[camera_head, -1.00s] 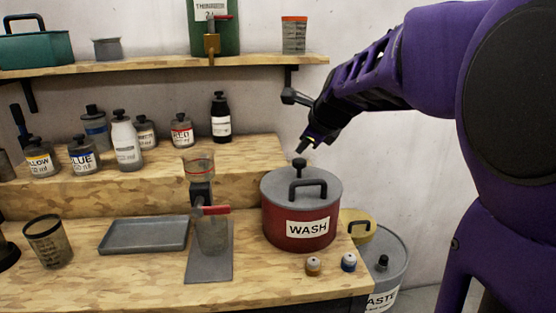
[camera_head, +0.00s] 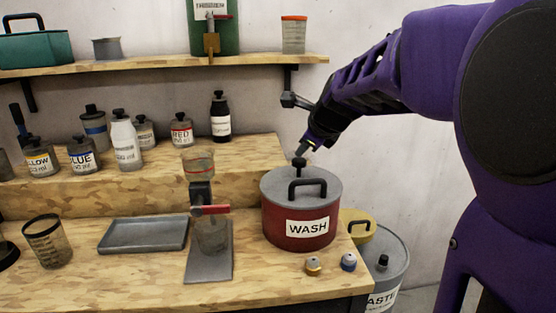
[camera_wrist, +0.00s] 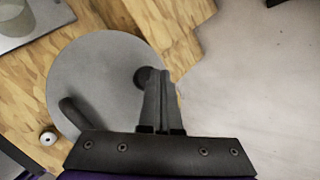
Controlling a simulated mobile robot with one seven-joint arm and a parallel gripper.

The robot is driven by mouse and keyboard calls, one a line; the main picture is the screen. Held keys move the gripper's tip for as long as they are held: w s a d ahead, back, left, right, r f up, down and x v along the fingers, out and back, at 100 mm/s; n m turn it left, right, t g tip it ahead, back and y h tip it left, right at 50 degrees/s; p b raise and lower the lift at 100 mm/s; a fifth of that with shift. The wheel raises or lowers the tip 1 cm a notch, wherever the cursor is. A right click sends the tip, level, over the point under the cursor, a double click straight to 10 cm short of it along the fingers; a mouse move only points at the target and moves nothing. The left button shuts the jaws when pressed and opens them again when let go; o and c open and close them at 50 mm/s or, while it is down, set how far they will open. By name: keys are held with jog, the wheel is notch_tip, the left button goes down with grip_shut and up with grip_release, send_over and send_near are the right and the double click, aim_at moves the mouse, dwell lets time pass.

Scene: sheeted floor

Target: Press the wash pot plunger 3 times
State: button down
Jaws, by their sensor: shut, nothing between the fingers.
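The wash pot (camera_head: 282,222) is a dark red pot with a grey lid and a white WASH label, on the right end of the lower bench. Its black plunger knob (camera_head: 299,163) stands at the back of the lid, behind the black lid handle (camera_head: 307,188). My gripper (camera_head: 302,152) is shut and empty, tilted down with its tips right at the top of the knob. In the wrist view the shut fingers (camera_wrist: 158,76) overlap the knob (camera_wrist: 144,77) on the grey lid (camera_wrist: 95,70). I cannot tell whether they touch it.
Two small capped pieces (camera_head: 313,265) lie in front of the pot. The waste bin (camera_head: 385,265) stands right of the bench. A funnel stand (camera_head: 208,250) and grey tray (camera_head: 143,235) are to the left. A shelf (camera_head: 150,65) runs above.

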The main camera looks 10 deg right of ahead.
aim_at(302, 161)
jog(key=shift+f, duration=1.3)
dwell(1.1)
jog(key=shift+r+p, duration=1.65)
jog(key=shift+p, duration=0.1)
notch_tip(302, 161, up, 5)
jog(key=p, duration=0.5)
jog(key=shift+r, duration=0.15)
dwell(1.7)
notch_tip(302, 161, up, 4)
jog(key=shift+f+p, duration=0.15)
jog(key=shift+p, duration=0.8)
